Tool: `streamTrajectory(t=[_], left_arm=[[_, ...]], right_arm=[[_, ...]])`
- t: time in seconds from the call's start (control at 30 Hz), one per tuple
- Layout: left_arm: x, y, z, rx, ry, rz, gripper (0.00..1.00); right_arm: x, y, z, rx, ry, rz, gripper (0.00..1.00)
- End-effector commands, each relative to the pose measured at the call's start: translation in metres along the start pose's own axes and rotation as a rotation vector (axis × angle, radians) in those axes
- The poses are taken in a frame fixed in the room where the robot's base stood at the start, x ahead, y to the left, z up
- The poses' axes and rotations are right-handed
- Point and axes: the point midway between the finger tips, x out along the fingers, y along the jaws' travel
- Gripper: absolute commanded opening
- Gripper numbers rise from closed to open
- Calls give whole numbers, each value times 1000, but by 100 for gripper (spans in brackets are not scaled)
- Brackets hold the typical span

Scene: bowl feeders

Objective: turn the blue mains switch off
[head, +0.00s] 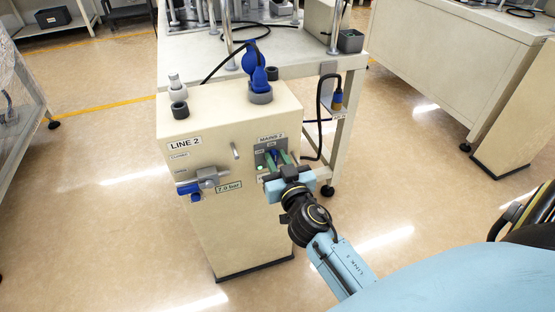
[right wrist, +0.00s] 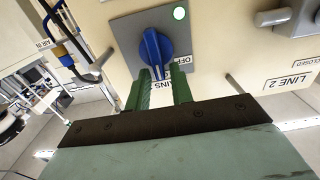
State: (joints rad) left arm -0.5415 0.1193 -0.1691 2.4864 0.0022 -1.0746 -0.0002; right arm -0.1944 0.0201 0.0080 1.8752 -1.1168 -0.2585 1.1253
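The blue mains switch (right wrist: 154,48) is a round knob with a raised ridge on a grey plate (right wrist: 125,35), in the right wrist view. In the head view the switch (head: 273,154) is partly hidden by my right gripper, on the front of the beige LINE 2 cabinet (head: 235,215). My right gripper (right wrist: 161,71) is open, its two green fingers apart and pointing at the knob. The fingertips are at the knob's near edge; I cannot tell whether they touch it. An OFF label shows partly behind a finger. My left gripper is not in view.
A green lamp (right wrist: 180,13) is lit on the plate. A blue-handled valve (head: 195,188) and a small peg (head: 235,150) stick out left of the switch. A blue plug (head: 255,66) stands on the cabinet top. A black cable (head: 319,125) hangs at its right.

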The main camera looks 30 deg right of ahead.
Motion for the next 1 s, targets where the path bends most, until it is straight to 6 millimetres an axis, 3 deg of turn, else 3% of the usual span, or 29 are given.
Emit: streamTrajectory(t=[0.03, 0.17, 0.57, 1.0], left_arm=[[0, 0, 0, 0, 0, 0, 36], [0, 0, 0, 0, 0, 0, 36], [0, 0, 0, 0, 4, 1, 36], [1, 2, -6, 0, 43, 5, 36]], right_arm=[[0, 0, 0, 0, 0, 0, 16], [0, 0, 0, 0, 0, 0, 0], [0, -1, 0, -41, 0, 0, 0], [0, -8, 2, -364, 1, 1, 0]])
